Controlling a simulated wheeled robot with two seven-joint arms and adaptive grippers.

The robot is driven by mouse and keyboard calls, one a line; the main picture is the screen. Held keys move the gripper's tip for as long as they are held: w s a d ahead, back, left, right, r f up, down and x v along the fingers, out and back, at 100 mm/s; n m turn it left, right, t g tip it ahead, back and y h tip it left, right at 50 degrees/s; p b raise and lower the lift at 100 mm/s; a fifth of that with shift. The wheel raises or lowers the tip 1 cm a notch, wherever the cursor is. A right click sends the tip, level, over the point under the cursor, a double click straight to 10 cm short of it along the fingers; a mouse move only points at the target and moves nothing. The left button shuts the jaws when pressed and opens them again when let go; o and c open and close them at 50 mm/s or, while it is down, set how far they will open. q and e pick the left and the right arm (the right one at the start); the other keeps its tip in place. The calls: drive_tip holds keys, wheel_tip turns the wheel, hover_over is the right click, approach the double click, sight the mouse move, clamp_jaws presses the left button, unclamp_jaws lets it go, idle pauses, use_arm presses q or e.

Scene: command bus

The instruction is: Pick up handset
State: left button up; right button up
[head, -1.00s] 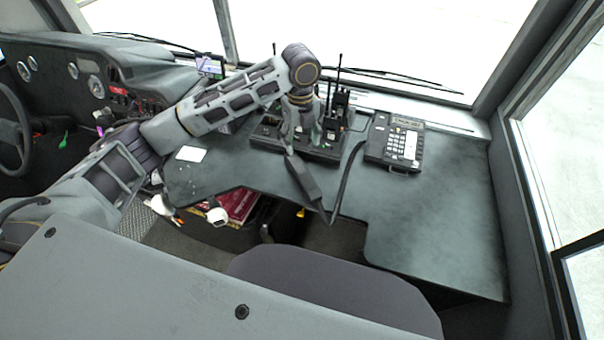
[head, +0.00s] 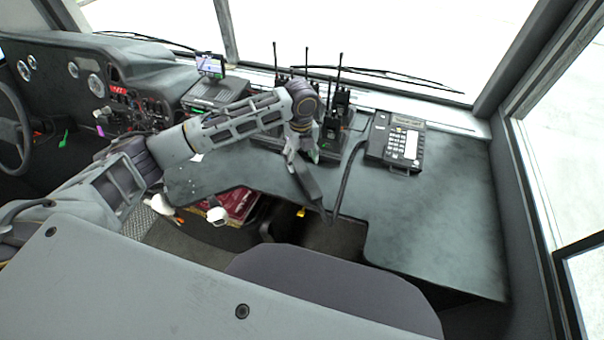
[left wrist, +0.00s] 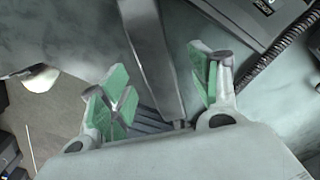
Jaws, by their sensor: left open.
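The black handset (head: 309,184) lies at the front edge of the dark console desk, its coiled cord (head: 343,180) leading up to the desk phone (head: 395,143). In the left wrist view the handset (left wrist: 150,50) runs between the two green-padded fingers, with visible space on both sides. My left gripper (head: 301,155) points down at the handset's far end and is open; its fingertips also show in the left wrist view (left wrist: 160,85). Whether either finger touches the handset cannot be told. My right gripper is not seen.
Several upright radios with antennas (head: 332,125) stand in a rack just behind the left gripper. A small screen (head: 210,66) stands at the back left. The desk's right part (head: 440,220) is clear. A seat back (head: 335,290) is in front.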

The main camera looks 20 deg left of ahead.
sight(301, 167)
use_arm(q)
drive_tip(key=shift+s+f, duration=0.1)
drive_tip(key=shift+f, duration=0.8)
wheel_tip(301, 167, down, 3)
drive_tip(key=shift+s+a+r, duration=0.1)
drive_tip(key=shift+s+r, duration=0.05)
drive_tip(key=shift+f, duration=0.35)
drive_tip(key=c, duration=1.3)
drive_tip(key=shift+r, duration=0.6)
wheel_tip(301, 167, up, 3)
drive_tip(key=shift+r, duration=0.15)
wheel_tip(301, 167, up, 4)
drive_tip(key=shift+r, duration=0.8)
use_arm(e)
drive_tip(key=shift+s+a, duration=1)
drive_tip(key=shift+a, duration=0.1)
